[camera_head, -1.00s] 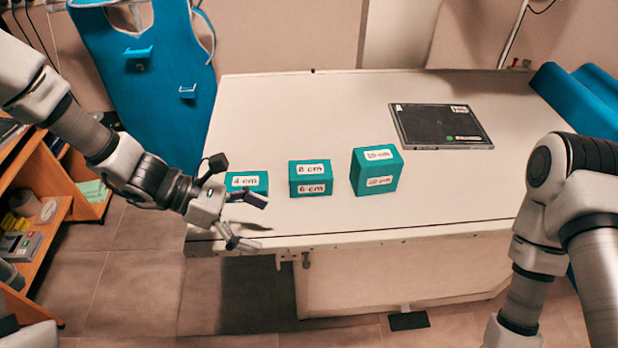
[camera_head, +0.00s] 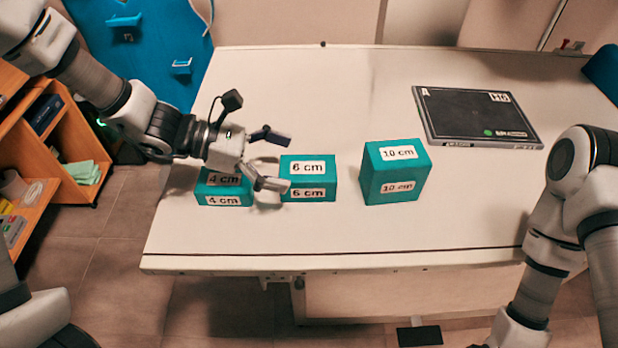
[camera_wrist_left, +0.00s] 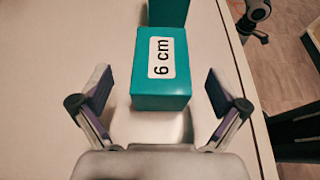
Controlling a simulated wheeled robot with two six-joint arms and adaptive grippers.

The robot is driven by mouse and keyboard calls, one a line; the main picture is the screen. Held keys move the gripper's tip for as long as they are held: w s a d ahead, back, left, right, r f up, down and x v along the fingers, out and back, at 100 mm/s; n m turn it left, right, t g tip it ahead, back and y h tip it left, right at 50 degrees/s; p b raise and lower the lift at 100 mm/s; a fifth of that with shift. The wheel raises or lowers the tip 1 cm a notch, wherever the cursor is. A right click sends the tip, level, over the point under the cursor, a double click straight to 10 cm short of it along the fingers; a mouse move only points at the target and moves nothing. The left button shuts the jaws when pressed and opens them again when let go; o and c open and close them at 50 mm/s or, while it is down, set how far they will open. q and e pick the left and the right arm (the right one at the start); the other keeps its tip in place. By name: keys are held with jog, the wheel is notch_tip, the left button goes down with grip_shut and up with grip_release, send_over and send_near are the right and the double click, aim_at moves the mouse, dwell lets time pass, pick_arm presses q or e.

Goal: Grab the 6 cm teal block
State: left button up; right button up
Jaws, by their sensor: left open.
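The teal block labelled 6 cm (camera_head: 309,178) stands on the white table, between the other two teal blocks. It also shows in the left wrist view (camera_wrist_left: 160,68), straight ahead and between the lines of the two fingers. My left gripper (camera_head: 275,160) is open and empty, at the left side of the 6 cm block, above the 4 cm block. In the left wrist view its fingertips (camera_wrist_left: 154,88) flank the block's near end, with a gap on each side. My right gripper is out of view; only my right arm shows at the right.
The 4 cm block (camera_head: 225,190) is partly hidden under my left gripper. The 10 cm block (camera_head: 394,172) stands to the right of the 6 cm block. A dark flat panel (camera_head: 475,116) lies at the table's back right. The table front (camera_head: 400,235) is clear.

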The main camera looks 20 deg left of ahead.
aim_at(311, 167)
pick_arm(q)
jog(key=x, duration=0.5)
jog(key=shift+w+d+r, duration=0.1)
jog(key=shift+d+r, duration=0.05)
jog(key=shift+d, duration=0.15)
jog(key=shift+a+r, duration=0.1)
jog(key=shift+c, duration=1.3)
jog(key=c, duration=1.3)
jog(key=shift+c, duration=0.2)
